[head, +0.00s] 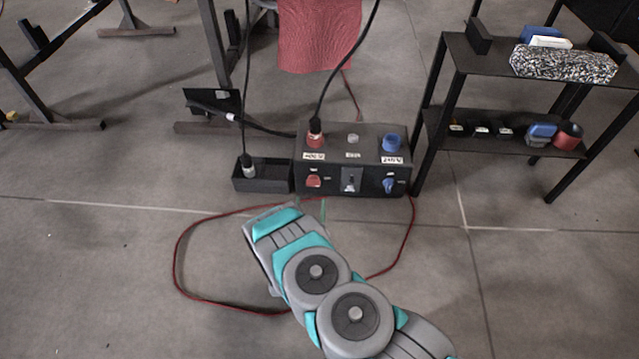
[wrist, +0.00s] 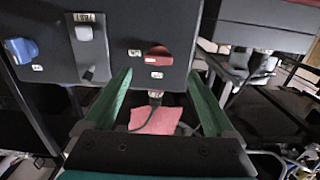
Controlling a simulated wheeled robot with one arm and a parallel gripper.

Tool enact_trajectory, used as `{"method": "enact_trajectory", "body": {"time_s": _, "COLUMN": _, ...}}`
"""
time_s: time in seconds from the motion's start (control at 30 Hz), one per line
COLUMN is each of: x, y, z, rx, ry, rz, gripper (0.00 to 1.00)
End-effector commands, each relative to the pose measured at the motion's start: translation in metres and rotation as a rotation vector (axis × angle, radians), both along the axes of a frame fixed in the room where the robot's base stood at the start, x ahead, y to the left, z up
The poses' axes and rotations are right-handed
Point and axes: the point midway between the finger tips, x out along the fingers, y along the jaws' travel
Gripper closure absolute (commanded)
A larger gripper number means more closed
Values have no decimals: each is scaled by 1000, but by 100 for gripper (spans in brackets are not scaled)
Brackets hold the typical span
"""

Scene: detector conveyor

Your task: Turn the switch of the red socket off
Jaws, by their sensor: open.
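The power box (head: 352,160) stands on the floor, dark grey. Its red socket (head: 315,141) on top has a black cable plugged in. The red switch (head: 314,181) is on the front face below that socket, and its handle looks roughly horizontal. It also shows in the wrist view (wrist: 158,55), where the box appears upside down. My gripper (wrist: 160,78) is open, with green fingers apart on either side of the red switch in the picture, and apparently not touching it. In the head view my gripper (head: 309,207) is in front of the box, partly hidden by my arm.
A blue socket (head: 390,144) and blue switch (head: 389,185) are at the box's right; a middle switch (head: 351,180) lies between. A black tray (head: 262,184) with a plug adjoins the left. A red cable (head: 178,262) loops on the floor. A shelf (head: 478,147) stands right.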

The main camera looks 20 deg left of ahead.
Motion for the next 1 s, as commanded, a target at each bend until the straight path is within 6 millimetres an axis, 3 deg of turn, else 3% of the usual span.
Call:
{"method": "enact_trajectory", "body": {"time_s": 0.23, "x": 4, "y": 0, "z": -2, "rx": -7, "ry": -36, "rz": 9, "gripper": 10}}
{"method": "enact_trajectory", "body": {"time_s": 0.7, "x": 65, "y": 15, "z": -1, "rx": -4, "ry": -33, "rz": 10, "gripper": 10}}
{"method": "enact_trajectory", "body": {"time_s": 1.0, "x": 71, "y": 17, "z": -2, "rx": -8, "ry": -33, "rz": 11, "gripper": 10}}
